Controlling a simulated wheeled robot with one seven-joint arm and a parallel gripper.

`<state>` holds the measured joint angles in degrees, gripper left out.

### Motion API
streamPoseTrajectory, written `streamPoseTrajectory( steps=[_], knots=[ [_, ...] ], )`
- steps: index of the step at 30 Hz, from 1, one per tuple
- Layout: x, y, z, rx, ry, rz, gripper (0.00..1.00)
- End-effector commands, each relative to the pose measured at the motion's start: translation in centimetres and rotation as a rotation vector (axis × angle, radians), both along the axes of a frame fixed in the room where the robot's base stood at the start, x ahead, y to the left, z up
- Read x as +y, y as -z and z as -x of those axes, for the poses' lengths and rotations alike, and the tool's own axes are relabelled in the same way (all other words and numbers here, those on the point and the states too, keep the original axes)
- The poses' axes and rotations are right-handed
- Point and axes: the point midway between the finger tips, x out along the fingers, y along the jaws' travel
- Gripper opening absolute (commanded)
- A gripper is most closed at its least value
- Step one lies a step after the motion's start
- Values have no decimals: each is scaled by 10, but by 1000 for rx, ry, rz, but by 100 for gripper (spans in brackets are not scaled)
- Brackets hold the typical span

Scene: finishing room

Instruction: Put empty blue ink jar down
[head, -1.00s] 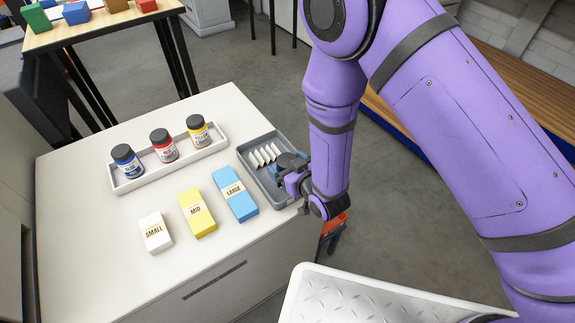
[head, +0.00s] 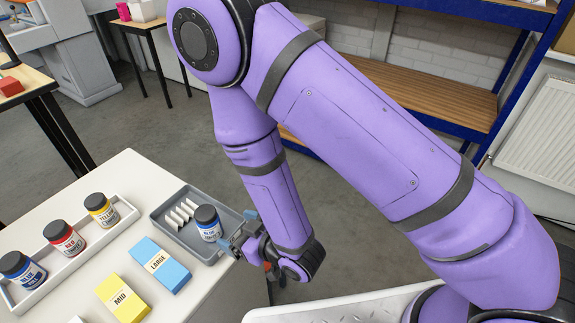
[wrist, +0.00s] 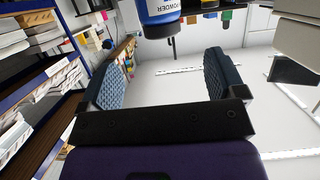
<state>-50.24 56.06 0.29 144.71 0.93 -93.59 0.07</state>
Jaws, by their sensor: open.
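A blue-labelled jar (head: 208,226) with a dark cap stands upright in the grey tray (head: 160,226), right of a row of white folded papers (head: 182,213). My gripper (head: 236,230) is open beside the jar, on its right, at the tray's right edge. In the wrist view, the jar (wrist: 158,12) shows upside down at the top, its label reading "POWDER". It lies beyond the open, empty fingers (wrist: 160,72). I cannot tell whether the jar is empty.
The white tray (head: 88,242) on the left holds blue (head: 22,270), red (head: 64,240) and yellow (head: 101,210) jars. A yellow MID block (head: 123,299) and a blue LARGE block (head: 161,265) lie in front. A wooden-shelved rack (head: 430,85) stands behind my arm.

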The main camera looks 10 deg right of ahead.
Motion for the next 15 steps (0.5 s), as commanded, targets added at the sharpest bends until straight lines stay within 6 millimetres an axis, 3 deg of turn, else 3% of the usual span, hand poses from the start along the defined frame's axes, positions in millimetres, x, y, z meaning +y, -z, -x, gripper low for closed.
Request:
streamPoseTrajectory(
  steps=[8, 15],
  knots=[
    [-1, -8, -9, 6, 15, 6, 89],
    [-17, -56, -57, 61, 109, 59, 89]
  ],
)
